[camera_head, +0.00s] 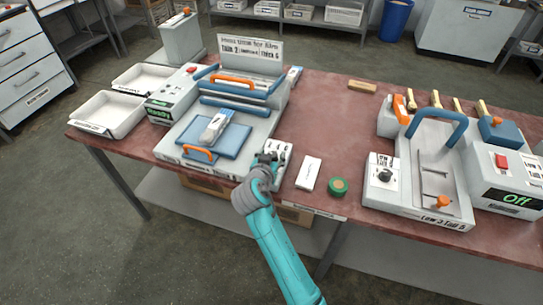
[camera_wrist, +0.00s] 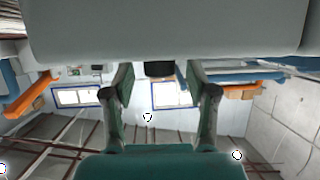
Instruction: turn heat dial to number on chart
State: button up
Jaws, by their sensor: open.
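The left press (camera_head: 195,135) has a blue plate and a chart sign (camera_head: 250,50) standing at its back. The sign appears to read thin 2 and thick 6, with a middle part too small to read. A white panel (camera_head: 281,148) is at the press's front right corner. My gripper (camera_head: 267,160) is at this panel and covers part of it, so the dial is hidden in the head view. In the wrist view my gripper (camera_wrist: 160,85) is open, with a dark knob-like part (camera_wrist: 159,69) showing between and beyond its fingers. I cannot tell whether they touch it.
A white card (camera_head: 308,173) and a green roll (camera_head: 338,187) lie right of my gripper. A second machine (camera_head: 420,200) with a black knob (camera_head: 385,175) stands further right, beside a box showing "Off" (camera_head: 515,197). A box showing "Ready" (camera_head: 172,97) and white trays (camera_head: 107,114) are left.

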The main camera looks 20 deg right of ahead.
jog(key=v, duration=1.1)
jog(key=shift+s+a, duration=0.15)
jog(key=shift+s, duration=0.15)
jog(key=shift+r, duration=0.1)
jog(key=s+d+f+n+t+y, duration=0.1)
jog(key=s+d+f+n+y, duration=0.15)
jog(key=s+f, duration=0.6)
jog(key=s+d+f+n+y, duration=0.25)
jog(key=s+f+n, duration=0.2)
jog(key=s, duration=0.65)
jog(key=s+r+t+y, duration=0.1)
jog(key=s+r, duration=0.4)
jog(key=s, duration=0.7)
jog(key=s+d+r+t+y, duration=0.1)
jog(key=s+r, duration=0.4)
jog(key=s, duration=0.6)
jog(key=shift+s+m, duration=0.4)
